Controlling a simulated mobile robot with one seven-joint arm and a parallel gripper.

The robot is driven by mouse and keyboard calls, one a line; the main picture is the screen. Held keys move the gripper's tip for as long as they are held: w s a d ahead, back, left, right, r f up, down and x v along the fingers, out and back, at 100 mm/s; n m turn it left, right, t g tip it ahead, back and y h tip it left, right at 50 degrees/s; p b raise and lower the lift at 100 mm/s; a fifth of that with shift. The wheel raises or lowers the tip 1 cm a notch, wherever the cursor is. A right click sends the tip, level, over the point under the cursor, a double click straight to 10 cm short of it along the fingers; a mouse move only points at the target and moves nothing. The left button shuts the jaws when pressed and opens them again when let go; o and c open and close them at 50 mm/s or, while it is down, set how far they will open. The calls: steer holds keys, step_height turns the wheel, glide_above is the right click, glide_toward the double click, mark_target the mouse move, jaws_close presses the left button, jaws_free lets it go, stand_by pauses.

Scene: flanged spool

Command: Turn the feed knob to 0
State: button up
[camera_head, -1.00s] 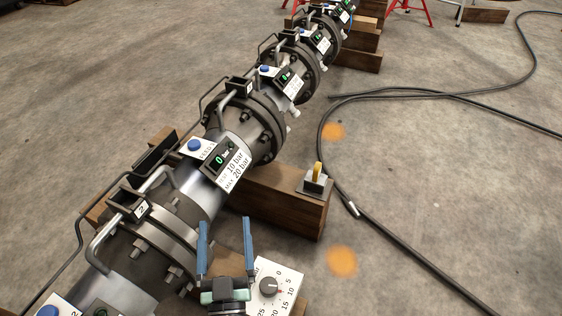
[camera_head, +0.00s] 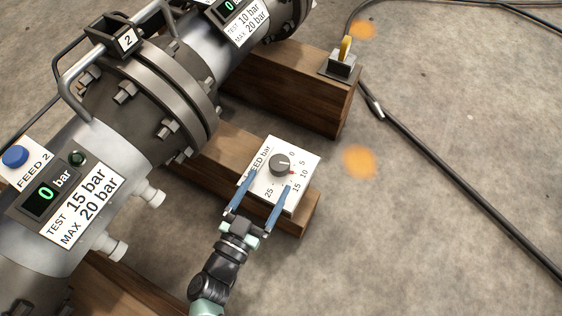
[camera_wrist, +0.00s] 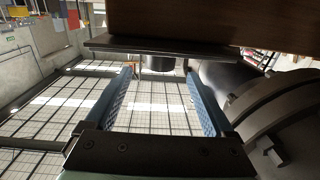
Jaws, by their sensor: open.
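The feed knob (camera_head: 280,165) is a round dark grey knob on a white dial plate (camera_head: 301,151) marked "FEED bar", with numbers including 0, 5, 10, 15 and 25. A light line on the knob points right; a small red mark lies by its right edge. I cannot read the exact setting. My gripper (camera_head: 271,180) is open, its two blue fingers reaching over the near part of the plate, tips just short of the knob. In the wrist view the knob (camera_wrist: 160,63) appears between the open fingers (camera_wrist: 158,76), below the plate edge. Contact is not visible.
The flanged pipe (camera_head: 150,75) runs along the left, with bolts, handles, a blue button (camera_head: 15,156) and a "0 bar" display (camera_head: 43,196). Wooden blocks (camera_head: 300,85) support it. A yellow lever switch (camera_head: 344,52) stands beyond.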

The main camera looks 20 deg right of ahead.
mark_target(275, 172)
steer(key=b+x, duration=0.2)
steer(key=x, duration=0.5)
steer(key=shift+w+d+b, duration=0.1)
steer(key=shift+b, duration=0.25)
steer(key=shift+c, duration=0.3)
steer(key=c, duration=1.3)
